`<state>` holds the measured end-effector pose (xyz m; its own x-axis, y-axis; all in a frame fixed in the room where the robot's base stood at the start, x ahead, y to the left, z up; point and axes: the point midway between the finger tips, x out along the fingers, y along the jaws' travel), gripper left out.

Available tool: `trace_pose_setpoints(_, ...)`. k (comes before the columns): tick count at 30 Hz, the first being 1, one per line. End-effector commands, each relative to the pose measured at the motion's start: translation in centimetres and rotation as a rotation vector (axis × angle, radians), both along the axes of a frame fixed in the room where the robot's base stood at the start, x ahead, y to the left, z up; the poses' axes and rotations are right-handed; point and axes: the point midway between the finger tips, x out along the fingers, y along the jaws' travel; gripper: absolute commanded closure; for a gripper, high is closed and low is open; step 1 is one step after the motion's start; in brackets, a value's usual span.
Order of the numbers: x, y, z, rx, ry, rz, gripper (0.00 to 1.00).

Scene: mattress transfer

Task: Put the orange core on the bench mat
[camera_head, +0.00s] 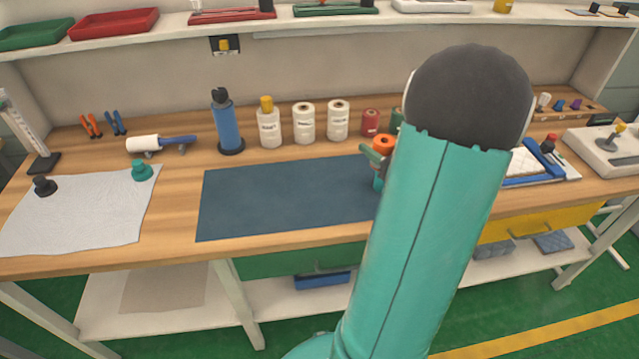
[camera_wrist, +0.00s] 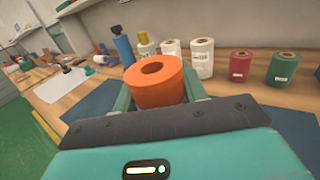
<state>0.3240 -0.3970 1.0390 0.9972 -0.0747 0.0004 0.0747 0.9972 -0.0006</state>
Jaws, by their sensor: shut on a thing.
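The orange core (camera_wrist: 157,84) is a short hollow cylinder in the wrist view, held between the teal fingers of my gripper (camera_wrist: 162,100). My gripper is shut on it. In the head view the orange core (camera_head: 383,143) shows beside my arm, above the right part of the bench mat. The bench mat (camera_head: 280,197) is a dark blue rectangle on the wooden bench, with its right end hidden behind my arm. It also shows in the wrist view (camera_wrist: 92,103). I cannot tell whether the core touches the mat, as its underside is hidden.
A blue bottle (camera_head: 228,124), a yellow-capped bottle (camera_head: 269,128), white rolls (camera_head: 304,124) and a red roll (camera_head: 371,123) stand behind the mat. A grey cloth (camera_head: 78,217) lies at the left. A blue-framed tray (camera_head: 552,166) lies at the right. The mat's left and middle are bare.

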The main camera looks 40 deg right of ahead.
Motion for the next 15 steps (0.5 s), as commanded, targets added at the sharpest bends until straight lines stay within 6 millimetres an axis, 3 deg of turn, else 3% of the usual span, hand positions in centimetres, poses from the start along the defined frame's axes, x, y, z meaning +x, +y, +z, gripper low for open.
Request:
trace_pose_setpoints(5, 1.3, 0.8, -0.8, 0.002, 0.001, 0.002, 0.84)
trace_pose_setpoints(15, 7.8, 4.3, -4.2, 0.003, 0.002, 0.003, 0.84)
